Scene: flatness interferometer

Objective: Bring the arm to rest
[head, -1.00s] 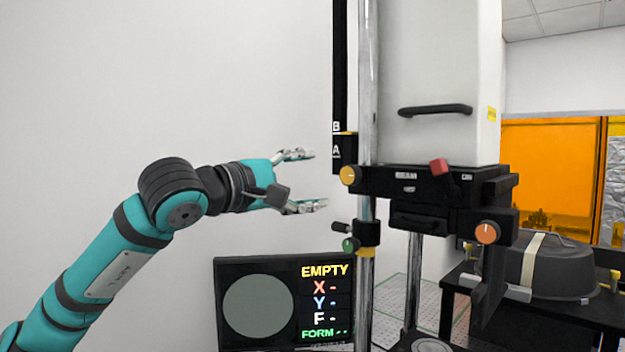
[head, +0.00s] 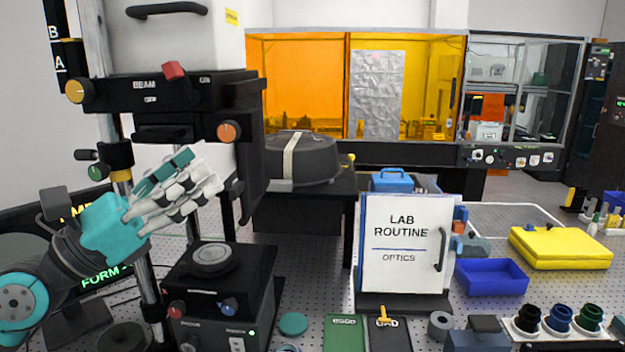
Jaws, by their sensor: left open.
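My left gripper (head: 200,170) is in the left part of the head view, its teal and grey arm coming in from the lower left. Its jaws are open, seen nearly edge-on, with nothing seen between them. It appears in front of the interferometer's column, below the black beam head (head: 165,105) and above the stage (head: 212,258). I cannot tell whether it touches the instrument. The forearm partly hides the dark display (head: 20,200). My right gripper is out of view.
A "LAB ROUTINE" board (head: 402,245) stands mid-bench. To its right are a blue tray (head: 490,277) and a yellow case (head: 560,247). Several small items line the front edge. A dark strapped cover (head: 318,160) sits on a black table behind. Bare perforated benchtop shows between things.

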